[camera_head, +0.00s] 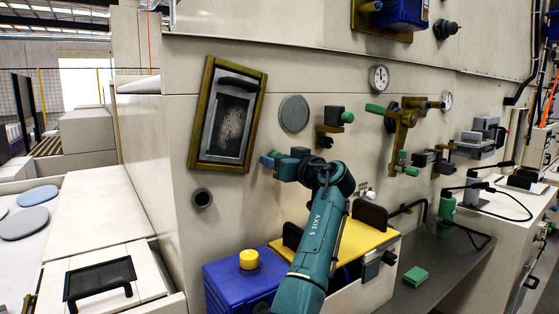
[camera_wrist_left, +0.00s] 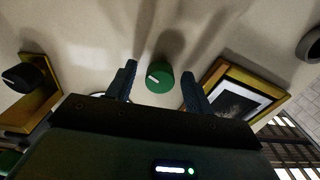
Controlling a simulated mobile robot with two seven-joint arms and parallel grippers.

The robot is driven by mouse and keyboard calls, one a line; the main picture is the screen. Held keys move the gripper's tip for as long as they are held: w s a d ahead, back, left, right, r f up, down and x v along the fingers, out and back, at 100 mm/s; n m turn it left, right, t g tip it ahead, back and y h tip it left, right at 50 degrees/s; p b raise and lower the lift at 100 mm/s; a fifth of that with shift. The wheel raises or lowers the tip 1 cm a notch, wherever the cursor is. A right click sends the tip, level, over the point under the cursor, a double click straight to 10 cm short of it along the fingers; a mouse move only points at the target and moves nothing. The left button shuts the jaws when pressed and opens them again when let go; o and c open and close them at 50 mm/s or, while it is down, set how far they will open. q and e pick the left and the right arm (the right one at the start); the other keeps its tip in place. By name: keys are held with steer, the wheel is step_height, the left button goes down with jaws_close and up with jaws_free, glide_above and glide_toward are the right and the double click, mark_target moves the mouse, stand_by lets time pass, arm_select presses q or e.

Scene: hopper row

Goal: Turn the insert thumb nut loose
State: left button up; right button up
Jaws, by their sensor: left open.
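A round green knob with a white mark, which looks like the thumb nut (camera_wrist_left: 159,79), stands on the pale wall panel in the left wrist view. My left gripper (camera_wrist_left: 158,72) is open, with one finger on each side of the nut and a visible gap at both sides. In the head view my left gripper (camera_head: 270,160) is at the wall, just right of the framed window's lower part. I cannot clearly make out the nut there. My right gripper is not in view.
The framed window (camera_head: 251,90) is close left of my gripper, and a grey disc (camera_head: 293,113) is above it. A yellow bracket with a green-ended knob (camera_head: 347,117) is to the right. Below are a dark round port (camera_head: 202,198) and a blue box (camera_head: 225,283) with a yellow button.

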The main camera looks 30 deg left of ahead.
arm_select(q)
steer(key=shift+c, duration=0.2)
steer(key=c, duration=0.9)
steer(key=shift+r+n+b, duration=0.1)
steer(key=shift+n+b, duration=5.4)
steer(key=shift+n, duration=6.5)
steer(key=shift+c, duration=0.2)
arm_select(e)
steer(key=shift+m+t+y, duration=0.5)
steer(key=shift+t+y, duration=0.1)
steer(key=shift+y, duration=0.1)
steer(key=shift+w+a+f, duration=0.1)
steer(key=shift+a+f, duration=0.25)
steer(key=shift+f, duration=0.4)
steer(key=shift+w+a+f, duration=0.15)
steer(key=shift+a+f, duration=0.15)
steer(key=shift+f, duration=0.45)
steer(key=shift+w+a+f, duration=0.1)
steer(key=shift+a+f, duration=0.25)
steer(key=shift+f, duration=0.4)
